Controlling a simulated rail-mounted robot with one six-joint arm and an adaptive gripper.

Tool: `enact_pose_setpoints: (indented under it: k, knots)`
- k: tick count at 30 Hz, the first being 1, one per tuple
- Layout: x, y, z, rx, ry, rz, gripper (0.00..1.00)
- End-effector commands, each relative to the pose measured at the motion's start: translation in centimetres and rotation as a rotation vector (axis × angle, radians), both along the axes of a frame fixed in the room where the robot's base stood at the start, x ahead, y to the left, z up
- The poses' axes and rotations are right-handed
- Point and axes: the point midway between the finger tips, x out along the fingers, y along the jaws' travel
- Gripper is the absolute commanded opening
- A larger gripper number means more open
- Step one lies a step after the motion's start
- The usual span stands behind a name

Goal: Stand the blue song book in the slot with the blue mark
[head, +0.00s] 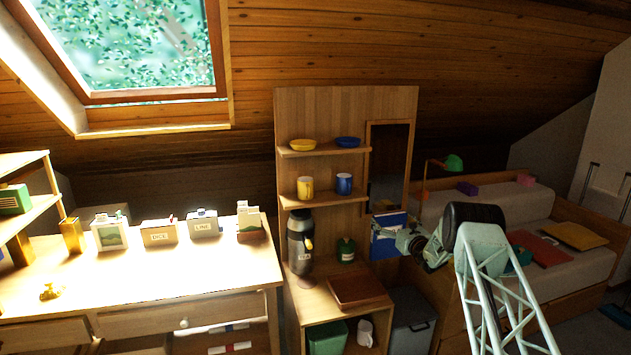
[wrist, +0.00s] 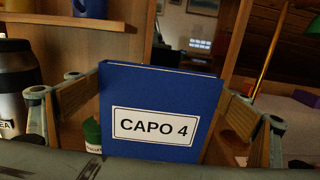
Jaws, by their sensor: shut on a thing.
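The blue song book (head: 386,240) is held upright in my gripper (head: 408,240), in front of the wooden shelf unit. In the wrist view the book (wrist: 150,90) fills the middle, with a white label reading "CAPO 4" facing the camera. The fingers of my gripper (wrist: 162,100) stand at its left and right edges. I cannot make out a slot with a blue mark for certain. Under the desk, a pale strip with a small blue mark (head: 231,327) shows above one with a red mark (head: 238,347).
The desk (head: 190,270) holds several small labelled boxes. The shelf unit (head: 345,102) bears yellow and blue bowls and mugs; a flask (head: 300,240), green jar (head: 346,250) and brown box (head: 355,291) stand on its lower top.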

Motion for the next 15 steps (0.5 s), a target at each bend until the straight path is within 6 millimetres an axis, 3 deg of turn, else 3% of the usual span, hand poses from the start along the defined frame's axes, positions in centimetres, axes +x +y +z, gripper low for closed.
enact_pose_setpoints:
  k: [15]
  knots:
    - [-2.7,0.6,-0.1,0.0,0.0,0.033,0.71]
